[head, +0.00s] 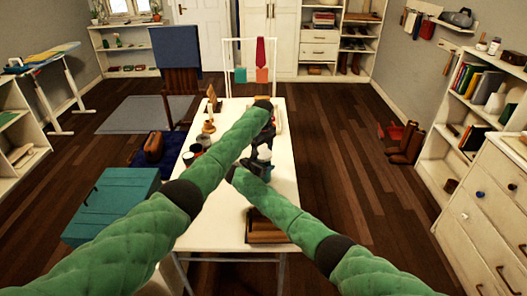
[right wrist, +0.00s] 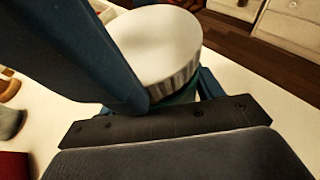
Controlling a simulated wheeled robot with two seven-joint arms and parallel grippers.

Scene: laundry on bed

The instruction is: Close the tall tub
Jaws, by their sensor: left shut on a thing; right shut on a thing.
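The tall tub shows in the head view as a small white-topped thing (head: 264,154) on the white table, partly hidden by my grippers. In the right wrist view its wide white lid (right wrist: 155,45) with a ridged rim sits at the top, above a narrow visible strip of teal. My right gripper (head: 254,165) is shut on the tub, low beside it. My left gripper (head: 265,141) comes down from above and is shut at the tub's top, apparently on the lid. The left fingertips' contact is hidden. I cannot tell whether the lid is seated or turned.
The white table (head: 225,220) has bare room at its front left. Several small jars (head: 201,143) and a wooden figure (head: 209,125) stand left of the tub. A teal chest (head: 112,205) stands left of the table.

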